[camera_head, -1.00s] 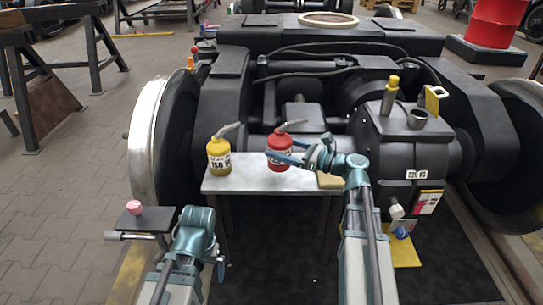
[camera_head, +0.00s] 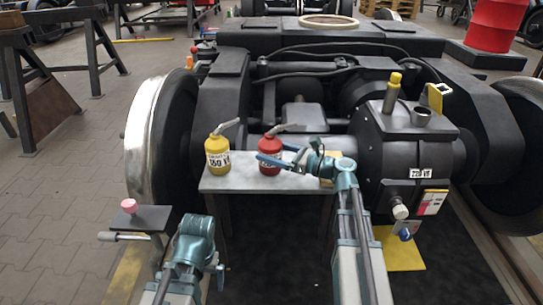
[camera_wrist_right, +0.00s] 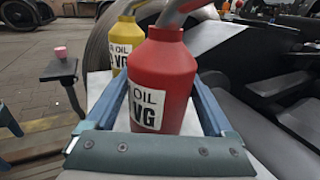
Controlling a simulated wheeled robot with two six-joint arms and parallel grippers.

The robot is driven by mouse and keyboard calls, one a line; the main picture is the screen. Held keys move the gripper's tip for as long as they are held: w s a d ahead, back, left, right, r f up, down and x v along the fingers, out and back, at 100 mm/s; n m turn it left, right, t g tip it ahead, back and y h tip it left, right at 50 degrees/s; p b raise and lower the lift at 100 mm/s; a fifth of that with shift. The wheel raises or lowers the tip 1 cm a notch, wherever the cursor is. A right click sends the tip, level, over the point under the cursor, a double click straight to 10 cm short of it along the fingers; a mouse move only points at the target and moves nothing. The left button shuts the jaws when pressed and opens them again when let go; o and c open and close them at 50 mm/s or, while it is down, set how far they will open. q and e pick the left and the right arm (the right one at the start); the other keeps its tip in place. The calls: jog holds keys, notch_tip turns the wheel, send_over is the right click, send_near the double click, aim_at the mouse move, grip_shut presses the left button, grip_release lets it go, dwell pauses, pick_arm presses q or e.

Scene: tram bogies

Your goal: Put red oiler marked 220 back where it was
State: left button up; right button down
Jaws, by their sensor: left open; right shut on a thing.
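The red oiler (camera_head: 270,154), a bottle with a grey spout, is upright at the grey bench top (camera_head: 235,183), right of the yellow oiler (camera_head: 217,156). My right gripper (camera_head: 271,161) is shut around its body, one finger on each side. In the right wrist view the red oiler (camera_wrist_right: 163,75) stands between the fingers; its label shows OIL and VG, its number hidden. I cannot tell whether its base touches the bench. The yellow oiler, marked 150, also shows behind it (camera_wrist_right: 122,40). My left gripper (camera_head: 219,277) is low at the front left, open and empty, partly hidden.
A black bogie frame with a large wheel (camera_head: 150,140) stands behind and beside the bench. A black gearbox (camera_head: 410,150) is close on the right. A small stand with a pink knob (camera_head: 129,205) is at the left. Bare bench lies between and in front of the oilers.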

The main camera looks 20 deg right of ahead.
jog(key=shift+f, duration=0.1)
grip_release()
jog(key=shift+r, duration=0.3)
jog(key=v, duration=1.2)
jog(key=shift+f, duration=0.1)
